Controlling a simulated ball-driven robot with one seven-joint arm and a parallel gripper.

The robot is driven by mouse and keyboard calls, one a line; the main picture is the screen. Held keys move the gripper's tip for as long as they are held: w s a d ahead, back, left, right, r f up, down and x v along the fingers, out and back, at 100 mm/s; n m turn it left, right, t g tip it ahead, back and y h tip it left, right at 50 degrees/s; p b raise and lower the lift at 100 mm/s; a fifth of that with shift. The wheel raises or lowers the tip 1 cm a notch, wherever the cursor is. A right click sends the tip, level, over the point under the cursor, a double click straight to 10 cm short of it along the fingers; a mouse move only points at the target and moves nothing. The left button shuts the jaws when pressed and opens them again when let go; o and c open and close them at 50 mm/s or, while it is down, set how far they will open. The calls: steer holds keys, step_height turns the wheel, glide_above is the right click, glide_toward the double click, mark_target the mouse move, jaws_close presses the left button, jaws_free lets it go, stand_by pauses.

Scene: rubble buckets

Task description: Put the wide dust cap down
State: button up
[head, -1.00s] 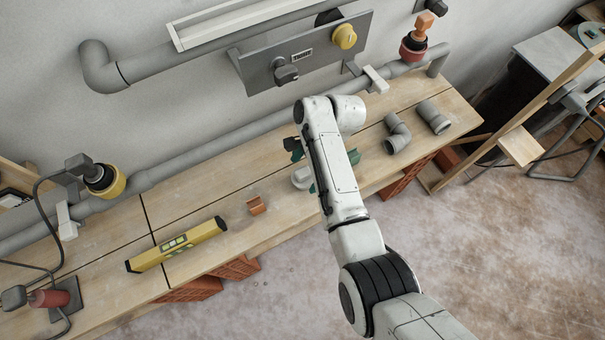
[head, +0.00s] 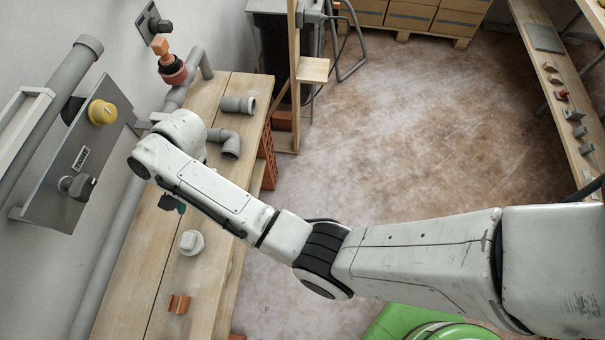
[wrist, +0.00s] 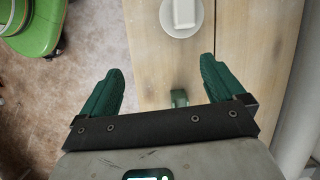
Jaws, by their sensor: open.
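The wide dust cap (head: 191,242), a pale round disc with a raised block grip, lies on the wooden bench (head: 150,285). It also shows at the top edge of the wrist view (wrist: 182,16), partly cut off. My gripper (wrist: 158,78) has its two green fingers spread wide with no cap between them. The cap lies beyond the fingertips, apart from them. In the head view my gripper (head: 173,205) is mostly hidden under my wrist, above the bench and farther along it than the cap.
An orange-brown clip (head: 179,304) lies near the cap. Grey pipe fittings (head: 238,104) lie at the bench's far end. A small green object (wrist: 179,98) shows between my fingers. A wall panel with a yellow knob (head: 102,112) stands left. The floor at right is clear.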

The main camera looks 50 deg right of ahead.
steer(key=s+d+f+n+t+h, duration=0.25)
steer(key=s+d+n, duration=0.25)
steer(key=s+d, duration=0.9)
steer(key=s+d+r+n, duration=0.1)
steer(key=s+d+n, duration=0.1)
steer(key=s+d, duration=0.2)
steer(key=s+d+r+n, duration=0.2)
steer(key=s+d, duration=0.2)
steer(key=s, duration=0.5)
steer(key=shift+d+r+n+h, duration=0.2)
steer(key=shift+r+n+h, duration=0.1)
steer(key=shift+h, duration=0.15)
